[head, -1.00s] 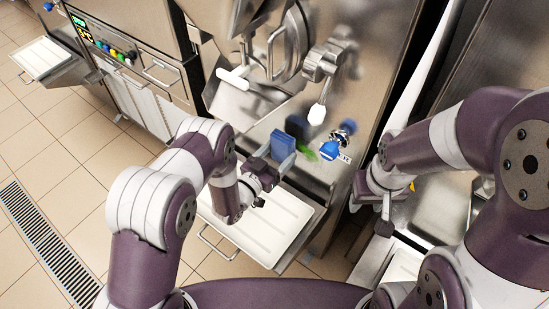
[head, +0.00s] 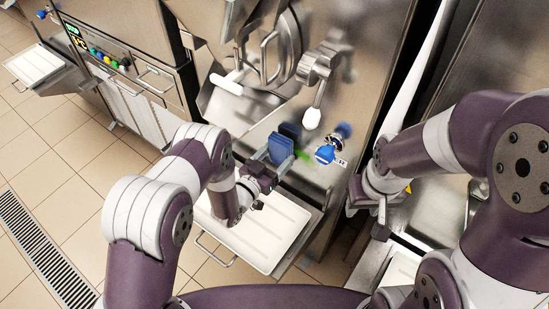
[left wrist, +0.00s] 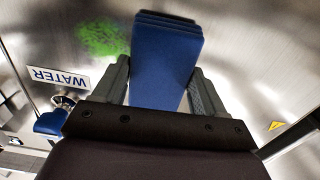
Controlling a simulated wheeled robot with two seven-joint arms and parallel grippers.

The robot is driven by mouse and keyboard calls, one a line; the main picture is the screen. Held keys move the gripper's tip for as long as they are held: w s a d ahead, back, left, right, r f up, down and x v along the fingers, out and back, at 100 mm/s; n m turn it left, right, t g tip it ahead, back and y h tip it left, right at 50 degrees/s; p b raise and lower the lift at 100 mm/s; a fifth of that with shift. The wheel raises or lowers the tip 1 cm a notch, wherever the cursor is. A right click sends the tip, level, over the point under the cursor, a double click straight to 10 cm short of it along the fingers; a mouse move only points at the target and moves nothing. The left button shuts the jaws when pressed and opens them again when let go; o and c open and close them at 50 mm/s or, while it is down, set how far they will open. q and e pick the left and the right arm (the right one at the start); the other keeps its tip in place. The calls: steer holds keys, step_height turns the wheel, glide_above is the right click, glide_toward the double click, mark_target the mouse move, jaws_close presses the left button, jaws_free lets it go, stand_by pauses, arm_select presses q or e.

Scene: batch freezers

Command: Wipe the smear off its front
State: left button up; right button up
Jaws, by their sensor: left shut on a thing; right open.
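A green smear (head: 303,155) is on the brushed-steel front of the freezer (head: 270,112). In the left wrist view the smear (left wrist: 103,39) is a fuzzy patch left of the sponge and above the WATER label. My left gripper (head: 270,158) is shut on a blue sponge (head: 280,149) and holds it close to the steel front, left of the smear in the head view. The sponge (left wrist: 166,60) stands out between the fingers in the left wrist view. I cannot tell whether it touches the steel. My right gripper (head: 382,215) is open at the right, away from the smear.
A blue-handled water tap (head: 325,154) sticks out right of the smear, with a WATER label (left wrist: 58,77) beside it. A white-tipped lever (head: 313,118) is above. A white tray (head: 262,240) lies below my left gripper. Another machine (head: 120,70) stands at the left.

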mark_target(305, 157)
arm_select(q)
steer(key=shift+w+d, duration=0.25)
steer(key=shift+w, duration=0.1)
steer(key=shift+s+d, duration=1.15)
steer(key=shift+d, duration=0.25)
steer(key=shift+s+d, duration=0.55)
steer(key=shift+d, duration=0.25)
steer(key=shift+s+d, duration=0.5)
steer(key=shift+d, duration=0.3)
steer(key=shift+s+d, duration=0.55)
steer(key=shift+d, duration=0.25)
steer(key=shift+s+d, duration=0.45)
steer(key=shift+d, duration=0.05)
steer(key=shift+w+a+b, duration=0.2)
steer(key=shift+w+a, duration=0.45)
steer(key=shift+a, duration=0.2)
steer(key=shift+w+a+b, duration=0.2)
steer(key=shift+w+a, duration=0.45)
steer(key=shift+a, duration=0.2)
steer(key=shift+w+a, duration=0.45)
steer(key=shift+a, duration=0.2)
steer(key=shift+w+a, duration=0.4)
steer(key=shift+a, duration=0.2)
steer(key=shift+w+a+b, duration=0.5)
steer(key=shift+w+a, duration=0.2)
steer(key=shift+a, duration=0.15)
steer(key=shift+w+a+r, duration=0.1)
steer(key=shift+w+a, duration=0.3)
steer(key=shift+a, duration=0.15)
